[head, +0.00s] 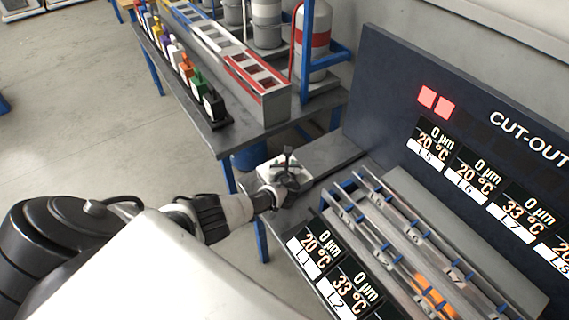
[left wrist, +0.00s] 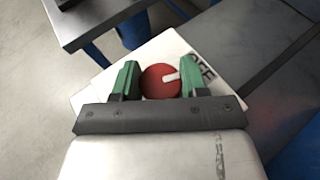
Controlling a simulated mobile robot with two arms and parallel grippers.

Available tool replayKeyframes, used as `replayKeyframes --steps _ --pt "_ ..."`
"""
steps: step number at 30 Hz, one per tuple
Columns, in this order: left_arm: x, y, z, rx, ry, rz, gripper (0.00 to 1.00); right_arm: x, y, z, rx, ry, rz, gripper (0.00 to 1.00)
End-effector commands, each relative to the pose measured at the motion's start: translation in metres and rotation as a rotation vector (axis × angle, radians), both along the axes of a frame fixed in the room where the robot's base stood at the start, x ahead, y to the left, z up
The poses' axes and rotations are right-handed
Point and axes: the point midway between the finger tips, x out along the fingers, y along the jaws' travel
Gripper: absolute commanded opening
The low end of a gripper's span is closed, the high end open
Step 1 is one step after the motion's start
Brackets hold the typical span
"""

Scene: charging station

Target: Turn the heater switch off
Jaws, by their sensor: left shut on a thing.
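The heater switch is a red round knob (left wrist: 161,81) with a white pointer mark, on a white plate (left wrist: 215,92) with dark lettering that reads "OFF" in part. The white pointer points right, towards the lettering. My left gripper (left wrist: 160,82) has its green fingers on both sides of the knob, shut on it. In the head view my left gripper (head: 286,178) is at the white switch box (head: 272,172) on the grey table end; it hides the knob there. My right gripper is not in view.
A rig with metal bars (head: 400,240) and an orange glowing part stands right of the switch. Behind it is a dark panel (head: 385,75) with displays and two lit red squares. A bench (head: 225,140) with bottles and a red-rimmed rack (head: 262,85) stands beyond.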

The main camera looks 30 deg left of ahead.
Motion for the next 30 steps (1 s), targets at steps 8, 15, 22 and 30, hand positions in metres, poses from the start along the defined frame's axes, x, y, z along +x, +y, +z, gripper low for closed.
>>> replayKeyframes --steps 8,15,22,30 --pt "0.001 0.000 -0.002 0.001 -0.001 0.198 0.20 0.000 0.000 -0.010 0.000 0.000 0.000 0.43" --pt "0.001 0.000 -0.001 0.002 -0.001 0.293 0.20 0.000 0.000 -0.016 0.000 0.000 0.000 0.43" --pt "0.001 0.001 0.000 0.002 -0.001 0.328 0.19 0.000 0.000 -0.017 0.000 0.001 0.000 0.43" --pt "0.001 0.001 0.001 0.002 -0.003 0.332 0.20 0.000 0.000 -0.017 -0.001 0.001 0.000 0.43"
